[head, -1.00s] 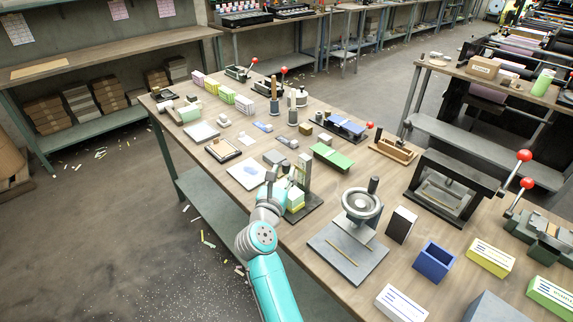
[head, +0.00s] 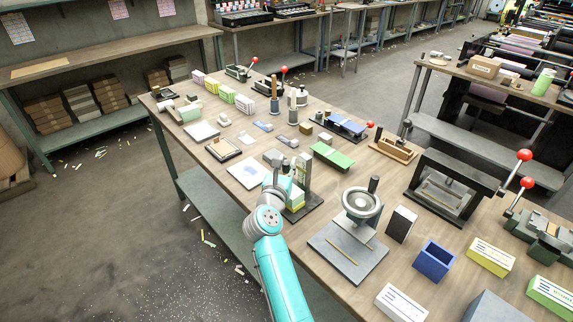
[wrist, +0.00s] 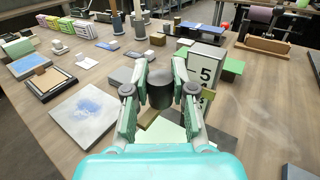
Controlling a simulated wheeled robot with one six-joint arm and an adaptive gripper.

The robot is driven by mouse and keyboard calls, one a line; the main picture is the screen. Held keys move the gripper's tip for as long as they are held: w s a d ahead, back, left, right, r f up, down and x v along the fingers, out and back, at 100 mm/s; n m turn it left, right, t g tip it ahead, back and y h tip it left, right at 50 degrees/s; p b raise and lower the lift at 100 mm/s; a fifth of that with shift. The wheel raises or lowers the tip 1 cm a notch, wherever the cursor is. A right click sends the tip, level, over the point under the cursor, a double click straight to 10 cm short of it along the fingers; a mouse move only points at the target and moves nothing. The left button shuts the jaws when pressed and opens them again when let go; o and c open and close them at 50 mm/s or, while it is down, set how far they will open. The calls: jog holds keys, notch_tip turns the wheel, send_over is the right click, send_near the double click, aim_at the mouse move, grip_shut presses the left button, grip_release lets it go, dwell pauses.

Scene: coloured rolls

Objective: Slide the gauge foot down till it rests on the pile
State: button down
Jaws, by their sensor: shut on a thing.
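The gauge stands on a dark base (head: 303,212), with an upright column (head: 304,172) close to my arm. In the wrist view its white number scale (wrist: 205,70) faces me, with an olive piece beside the lower numbers. My gripper (wrist: 160,92) is shut on the gauge's dark round knob (wrist: 160,86), with a finger on either side. The pile (head: 297,199), pale yellow-green, sits on the base beside the column; a pale green surface (wrist: 165,133) shows beneath the fingers. The foot is mostly hidden, and I cannot tell whether it touches the pile.
A white pad with a blue smudge (wrist: 88,110) lies left of the gauge. A green block (head: 333,156) lies behind it. Bench surface is clear at right in the wrist view (wrist: 260,110).

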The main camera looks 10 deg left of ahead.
aim_at(286, 173)
jog(key=shift+f, duration=1.75)
jog(key=c, duration=1.2)
grip_release()
jog(key=shift+s, duration=0.1)
jog(key=s, duration=0.8)
jog(key=s+a, duration=0.1)
jog(key=s, duration=0.2)
jog(key=shift+s, duration=0.4)
